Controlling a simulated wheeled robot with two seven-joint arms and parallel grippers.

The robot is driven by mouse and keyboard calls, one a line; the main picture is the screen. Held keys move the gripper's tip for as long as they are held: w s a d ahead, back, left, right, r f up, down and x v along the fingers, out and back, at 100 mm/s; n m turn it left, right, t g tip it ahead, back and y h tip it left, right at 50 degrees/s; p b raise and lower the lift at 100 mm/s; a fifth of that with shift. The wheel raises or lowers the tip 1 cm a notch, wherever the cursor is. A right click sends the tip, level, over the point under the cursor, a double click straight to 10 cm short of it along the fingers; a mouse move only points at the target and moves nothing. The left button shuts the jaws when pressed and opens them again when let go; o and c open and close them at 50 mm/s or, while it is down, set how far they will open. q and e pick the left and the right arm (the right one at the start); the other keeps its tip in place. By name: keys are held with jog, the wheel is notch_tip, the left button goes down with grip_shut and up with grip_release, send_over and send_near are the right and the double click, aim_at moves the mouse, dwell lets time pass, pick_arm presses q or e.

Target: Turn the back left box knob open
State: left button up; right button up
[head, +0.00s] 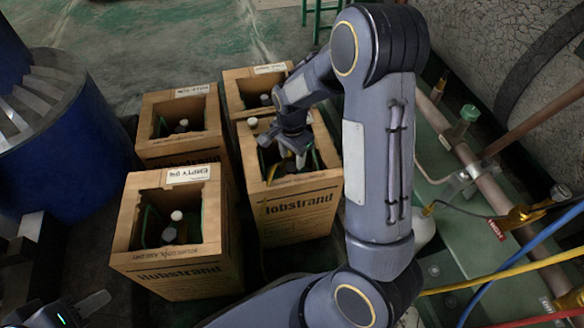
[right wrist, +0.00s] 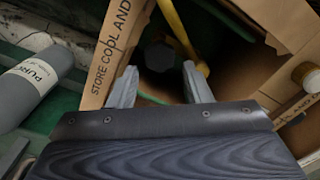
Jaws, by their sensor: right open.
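Several open cardboard boxes stand grouped on the floor. The back left box (head: 160,148) has a small light knob (head: 184,122) inside its opening, with no gripper at it. My right gripper (head: 300,160) points down into the opening of the front right box (head: 298,205). In the right wrist view, my right gripper (right wrist: 155,82) is open, with a dark round knob (right wrist: 159,56) just beyond and between its fingertips; contact is not visible. My left gripper (head: 80,308) is at the bottom left corner, only partly in view, away from the boxes.
The front left box (head: 170,268) holds a white-capped cylinder (head: 176,215). The back right box (head: 240,92) is partly behind my right arm. A yellow hose (right wrist: 178,30) runs beside the dark knob. Pipes and coloured hoses (head: 530,262) lie right; a blue drum (head: 70,150) stands left.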

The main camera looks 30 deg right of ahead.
aim_at(292, 167)
jog(key=shift+f+b, duration=0.6)
jog(key=shift+f, duration=1.35)
jog(key=c, duration=0.7)
